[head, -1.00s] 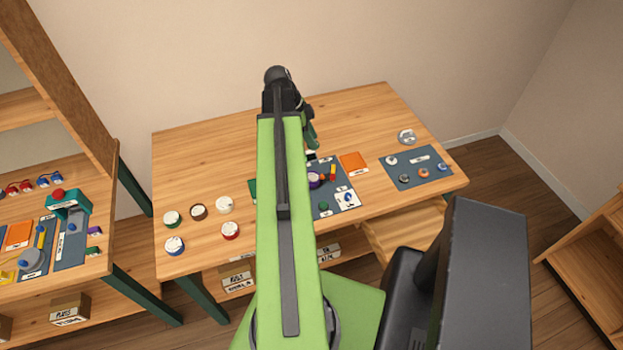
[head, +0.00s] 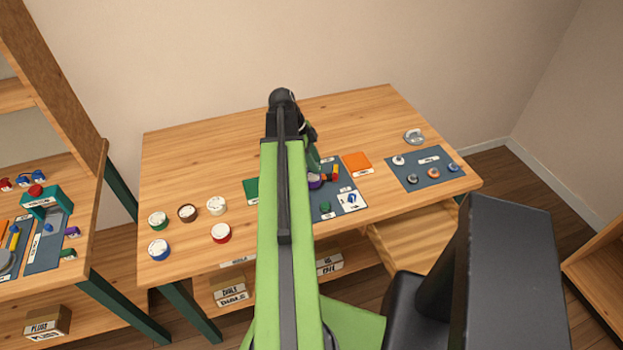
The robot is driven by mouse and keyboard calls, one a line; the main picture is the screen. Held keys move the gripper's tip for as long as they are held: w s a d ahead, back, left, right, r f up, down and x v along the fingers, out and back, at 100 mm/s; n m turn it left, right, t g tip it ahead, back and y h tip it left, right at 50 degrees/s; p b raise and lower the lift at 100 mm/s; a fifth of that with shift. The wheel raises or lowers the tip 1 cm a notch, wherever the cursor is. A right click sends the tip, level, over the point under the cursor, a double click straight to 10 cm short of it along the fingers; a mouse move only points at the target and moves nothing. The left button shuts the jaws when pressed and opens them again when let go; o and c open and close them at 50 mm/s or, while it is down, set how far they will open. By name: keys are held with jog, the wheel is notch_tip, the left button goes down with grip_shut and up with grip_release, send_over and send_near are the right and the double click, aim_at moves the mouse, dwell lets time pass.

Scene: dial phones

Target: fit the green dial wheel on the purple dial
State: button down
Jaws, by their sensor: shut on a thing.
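The purple dial (head: 315,182) sits on the blue-grey mat (head: 353,209) in the middle of the table, partly hidden by my arm. My gripper (head: 314,167) is right above the purple dial, pointing down. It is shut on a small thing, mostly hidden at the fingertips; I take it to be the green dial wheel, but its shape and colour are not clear. Whether it touches the purple dial I cannot tell. A small green piece (head: 325,208) lies on the same mat, nearer the front.
Several round pots with white tops, one of them red (head: 221,233), stand at the left. A second mat (head: 433,180) with small round parts is at the right. The table's back is clear.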

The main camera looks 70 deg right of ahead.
aim_at(315, 180)
jog(key=shift+w+d+f, duration=0.15)
jog(key=shift+w+f, duration=0.25)
jog(key=shift+w, duration=0.2)
notch_tip(315, 180, down, 4)
jog(key=b, duration=0.4)
jog(key=shift+s+a+f+b, duration=0.1)
jog(key=shift+a+f+b, duration=0.35)
jog(key=shift+b, duration=0.3)
jog(key=c, duration=0.9)
grip_release()
jog(key=shift+d+r+p, duration=0.15)
jog(key=shift+r+p, duration=0.35)
jog(key=shift+p, duration=0.1)
jog(key=d+p+v, duration=0.1)
jog(key=p+v, duration=1)
jog(key=v, duration=0.1)
jog(key=shift+a, duration=0.25)
